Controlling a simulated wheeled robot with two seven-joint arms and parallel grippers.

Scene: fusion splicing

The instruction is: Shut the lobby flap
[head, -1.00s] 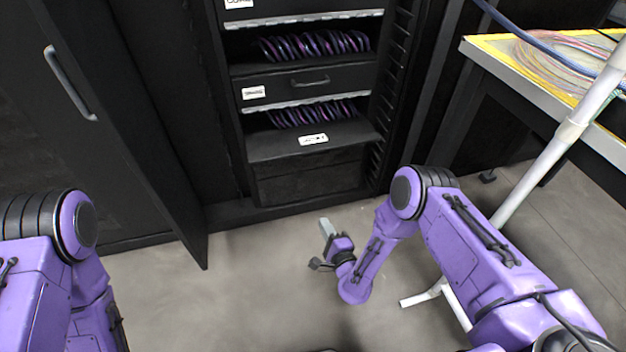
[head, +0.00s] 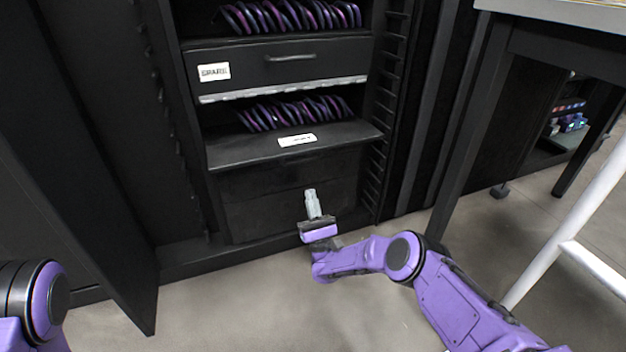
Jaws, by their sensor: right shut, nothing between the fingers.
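A black flap (head: 250,150) juts out flat, like a shelf, below the lower row of purple and dark coils (head: 297,112) in the cabinet. It looks open, and its small white label (head: 297,140) is too small to read, so I cannot confirm it is the lobby flap. My right gripper (head: 311,200) is shut and empty. It shows below the flap, before the cabinet's lower front, with its fingers pointing at the cabinet and apart from the flap in the picture. My left gripper is out of view.
Above, a shut black front (head: 335,62) has a handle and a label reading SPARE. An open cabinet door (head: 85,215) stands at left. A table (head: 560,18) and a white pole (head: 570,225) stand at right. Bare floor (head: 240,305) lies in front.

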